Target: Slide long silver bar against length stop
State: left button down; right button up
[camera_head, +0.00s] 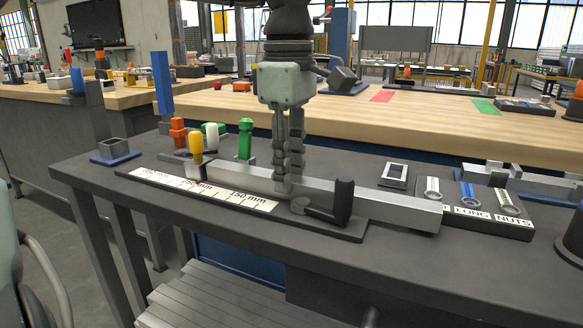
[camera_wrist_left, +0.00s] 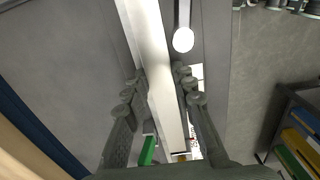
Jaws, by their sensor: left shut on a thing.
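The long silver bar (camera_head: 390,208) lies along the ruler plate (camera_head: 350,236) on the dark bench, its right end reaching past the plate. My left gripper (camera_head: 284,188) reaches down from above and is shut on the bar near its middle. In the left wrist view, the bar (camera_wrist_left: 150,45) runs between the two fingers (camera_wrist_left: 160,85). The bar's left end is near a yellow-handled piece (camera_head: 196,148) at the plate's left, where the length stop seems to be. I cannot tell whether they touch. My right gripper is not in view.
A black-handled clamp (camera_head: 343,203) stands at the plate's front edge, close to the bar. Green (camera_head: 245,140) and orange (camera_head: 178,132) pieces stand behind the plate's left. A labelled tray (camera_head: 487,217) sits right, near the bar's end. A blue-based square socket (camera_head: 114,153) stands far left.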

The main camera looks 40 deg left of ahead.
pick_arm(q)
jog(key=shift+s+a, duration=0.1)
jog(key=shift+a, duration=0.25)
jog(key=c, duration=0.6)
grip_release()
jog(key=shift+r+p, duration=3.05)
jog(key=shift+r, duration=0.45)
